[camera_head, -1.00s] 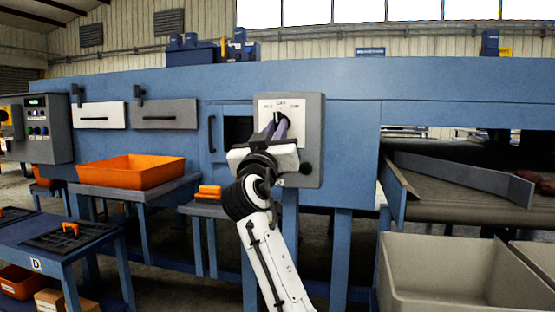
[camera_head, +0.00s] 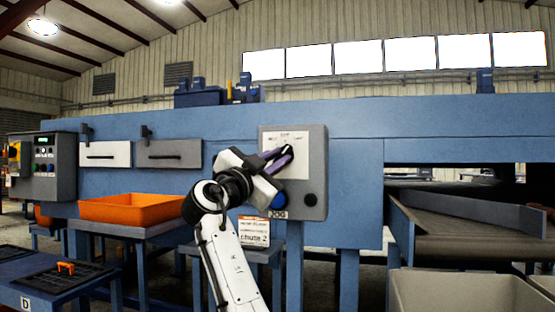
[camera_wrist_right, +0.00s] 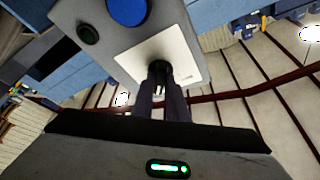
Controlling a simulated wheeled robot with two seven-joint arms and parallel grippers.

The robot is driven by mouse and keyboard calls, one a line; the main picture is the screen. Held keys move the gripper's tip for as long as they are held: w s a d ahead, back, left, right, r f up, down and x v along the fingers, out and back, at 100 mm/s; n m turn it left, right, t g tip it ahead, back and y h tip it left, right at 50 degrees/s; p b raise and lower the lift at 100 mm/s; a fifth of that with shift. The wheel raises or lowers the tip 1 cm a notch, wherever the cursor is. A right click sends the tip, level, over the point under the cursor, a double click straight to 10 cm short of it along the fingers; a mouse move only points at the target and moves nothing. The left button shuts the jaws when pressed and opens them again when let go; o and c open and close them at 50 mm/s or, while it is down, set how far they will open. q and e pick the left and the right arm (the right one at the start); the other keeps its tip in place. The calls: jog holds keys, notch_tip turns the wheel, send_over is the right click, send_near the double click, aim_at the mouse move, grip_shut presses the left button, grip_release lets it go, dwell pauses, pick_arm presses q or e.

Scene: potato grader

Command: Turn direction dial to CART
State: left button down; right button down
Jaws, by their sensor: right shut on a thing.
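The direction dial (camera_head: 289,150) is a dark knob on the white plate of a grey control box (camera_head: 317,150). It is mostly hidden by my fingers; its tip points up and right. The labels along the plate's top are too small to read surely. My right gripper (camera_head: 282,158) reaches in from the lower left, its dark purple fingers shut on the dial. In the right wrist view, the fingers (camera_wrist_right: 162,95) close around the dark dial (camera_wrist_right: 160,67) against the white plate (camera_wrist_right: 187,60). My left gripper is not in view.
An orange tray (camera_head: 130,208) is at left, a beige bin (camera_head: 470,294) at lower right.

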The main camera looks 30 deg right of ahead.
jog(key=shift+m, duration=0.5)
jog(key=c, duration=1.7)
grip_release()
jog(key=shift+c, duration=0.2)
jog(key=shift+a, duration=0.1)
jog(key=v, duration=1)
jog(key=shift+a, duration=0.1)
